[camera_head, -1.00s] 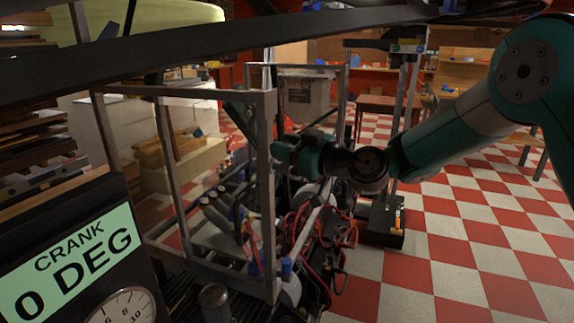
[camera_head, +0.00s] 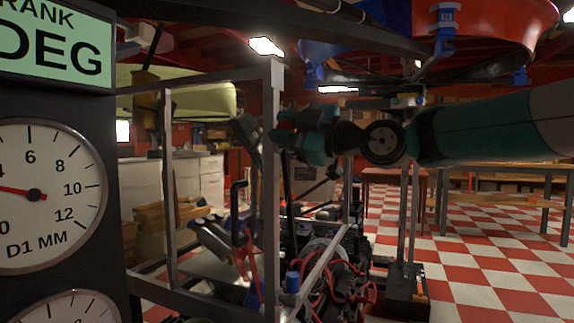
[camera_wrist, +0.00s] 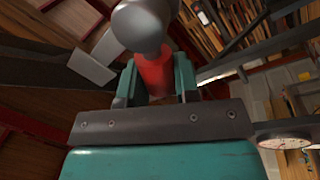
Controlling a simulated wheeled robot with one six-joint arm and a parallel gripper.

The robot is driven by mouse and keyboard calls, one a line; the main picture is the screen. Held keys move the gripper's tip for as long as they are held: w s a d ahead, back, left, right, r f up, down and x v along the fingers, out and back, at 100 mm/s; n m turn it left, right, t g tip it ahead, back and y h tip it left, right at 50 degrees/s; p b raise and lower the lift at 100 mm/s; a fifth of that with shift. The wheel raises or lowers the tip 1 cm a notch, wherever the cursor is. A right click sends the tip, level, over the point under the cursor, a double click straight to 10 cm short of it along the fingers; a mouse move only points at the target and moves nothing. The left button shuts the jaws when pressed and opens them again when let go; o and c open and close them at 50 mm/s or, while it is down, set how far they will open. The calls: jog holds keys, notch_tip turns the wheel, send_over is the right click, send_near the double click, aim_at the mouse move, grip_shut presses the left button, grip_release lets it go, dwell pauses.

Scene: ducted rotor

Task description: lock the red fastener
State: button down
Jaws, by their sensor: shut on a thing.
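In the wrist view the red fastener (camera_wrist: 155,76) is a short red cylinder between the two teal fingers of my gripper (camera_wrist: 156,84). The fingers are shut on it from both sides. A rounded grey piece (camera_wrist: 140,24) covers its far end; I cannot tell whether the two are joined. In the head view my gripper (camera_head: 286,141) is beside the upright of a grey metal frame (camera_head: 271,190), and the fastener cannot be made out there.
A panel with a dial (camera_head: 40,190) reading in D1 MM stands at the left. A red duct (camera_head: 480,28) with blue clamps hangs overhead. Engine parts and red cables (camera_head: 345,285) fill the frame below. The checkered floor (camera_head: 490,265) is open at right.

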jog(key=f+n+b, duration=0.1)
jog(key=n+b, duration=0.1)
jog(key=b, duration=0.1)
jog(key=f+n+g+b, duration=0.1)
jog(key=n+b, duration=0.2)
jog(key=s+f+n+y+b, duration=0.1)
jog(key=n+b, duration=0.1)
jog(key=b, duration=0.2)
jog(key=shift+a+f+n+g, duration=0.1)
jog(key=shift+a+n+g, duration=0.05)
jog(key=shift+n+g, duration=0.2)
jog(key=shift+n, duration=0.25)
jog(key=c, duration=0.9)
grip_release()
jog(key=shift+o, duration=0.2)
jog(key=b+v, duration=0.1)
jog(key=v, duration=1.6)
jog(key=shift+f+b, duration=0.15)
jog(key=shift+b, duration=0.2)
